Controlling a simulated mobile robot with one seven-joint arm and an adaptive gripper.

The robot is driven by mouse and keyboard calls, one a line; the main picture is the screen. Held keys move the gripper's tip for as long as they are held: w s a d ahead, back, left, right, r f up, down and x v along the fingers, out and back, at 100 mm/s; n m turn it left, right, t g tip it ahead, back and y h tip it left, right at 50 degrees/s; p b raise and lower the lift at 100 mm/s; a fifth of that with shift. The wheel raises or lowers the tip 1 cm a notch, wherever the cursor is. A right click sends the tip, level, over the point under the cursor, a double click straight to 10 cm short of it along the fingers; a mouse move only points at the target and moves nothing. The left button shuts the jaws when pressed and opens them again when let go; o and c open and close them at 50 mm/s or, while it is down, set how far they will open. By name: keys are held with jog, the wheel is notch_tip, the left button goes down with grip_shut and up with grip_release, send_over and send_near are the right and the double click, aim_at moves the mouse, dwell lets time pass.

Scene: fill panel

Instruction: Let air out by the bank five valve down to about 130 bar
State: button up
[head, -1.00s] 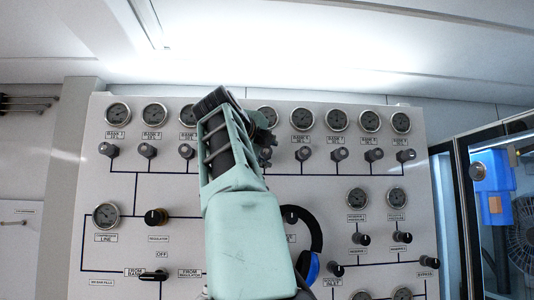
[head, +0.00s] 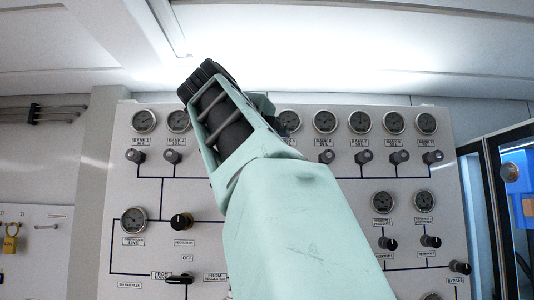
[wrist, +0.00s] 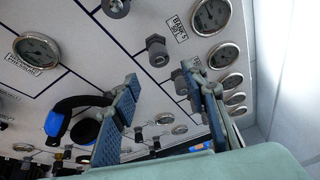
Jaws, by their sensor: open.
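The bank five valve is a dark grey knob (wrist: 157,50) on the white panel (head: 150,185). In the wrist view it stands beyond and between my fingertips, apart from them. Its label (wrist: 177,28) looks like BANK 5, and its round gauge (wrist: 210,15) is cut by the top edge; the needle is too small to read. My gripper (wrist: 160,70) is open and empty, with both fingers pointing up toward the panel. In the head view my arm covers the bank five knob and most of the gripper; a gauge (head: 289,120), apparently bank five's, shows partly beside it.
Similar knobs stand close on either side, one at the top (wrist: 117,7) and one near the right finger (wrist: 180,82). A blue and black headset (wrist: 75,115) hangs near the left finger. A yellow padlock (head: 11,240) hangs at far left.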

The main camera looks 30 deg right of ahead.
jog(key=shift+v, duration=1.05)
dwell(0.9)
